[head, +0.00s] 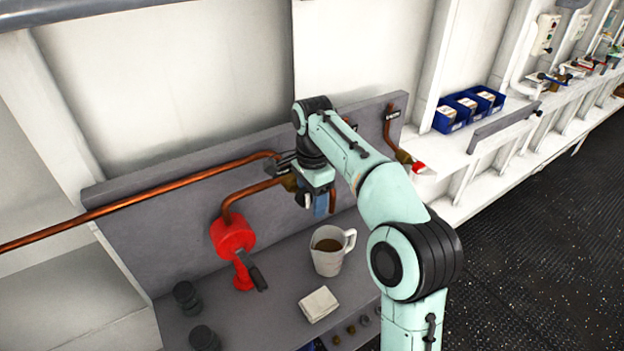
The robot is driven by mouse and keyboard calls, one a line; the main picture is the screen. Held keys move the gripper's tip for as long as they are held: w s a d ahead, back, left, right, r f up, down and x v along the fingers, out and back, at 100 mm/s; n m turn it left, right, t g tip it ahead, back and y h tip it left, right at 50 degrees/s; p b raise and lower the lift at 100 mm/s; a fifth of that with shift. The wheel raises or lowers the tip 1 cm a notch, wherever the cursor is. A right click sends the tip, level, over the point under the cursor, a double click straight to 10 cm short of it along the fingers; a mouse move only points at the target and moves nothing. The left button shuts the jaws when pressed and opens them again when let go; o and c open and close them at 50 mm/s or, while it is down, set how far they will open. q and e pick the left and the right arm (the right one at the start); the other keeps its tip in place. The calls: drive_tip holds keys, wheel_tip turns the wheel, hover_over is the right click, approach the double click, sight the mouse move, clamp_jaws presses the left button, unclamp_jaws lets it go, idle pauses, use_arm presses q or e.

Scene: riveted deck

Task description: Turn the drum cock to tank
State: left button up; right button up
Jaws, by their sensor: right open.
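Copper pipes run along the grey backboard (150,215). A brass cock (289,183) sits on the pipe in the middle, partly hidden behind my right gripper (315,203). The gripper hangs from my right arm in front of the board, jaws pointing down. A blue piece shows at its fingers; I cannot tell whether it is the cock's handle or touches the gripper. Another brass cock (403,157) with a red handle (419,168) is to the right. The labels are too small to read, so I cannot tell which is the drum cock. My left gripper is not in view.
A red pump-like body (232,236) with a dark-tipped lever is on the left. A white jug (328,258) of brown liquid and a folded white cloth (318,304) are on the grey bench. Dark cylinders (187,296) stand left. Blue bins (450,114) are on the right shelf.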

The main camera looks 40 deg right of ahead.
wheel_tip(320, 180, up, 4)
drive_tip(key=shift+w+r+p, duration=0.1)
drive_tip(key=shift+p, duration=0.35)
wheel_tip(320, 180, up, 5)
drive_tip(key=shift+f, duration=0.1)
drive_tip(key=shift+d+r, duration=0.15)
drive_tip(key=shift+r, duration=0.85)
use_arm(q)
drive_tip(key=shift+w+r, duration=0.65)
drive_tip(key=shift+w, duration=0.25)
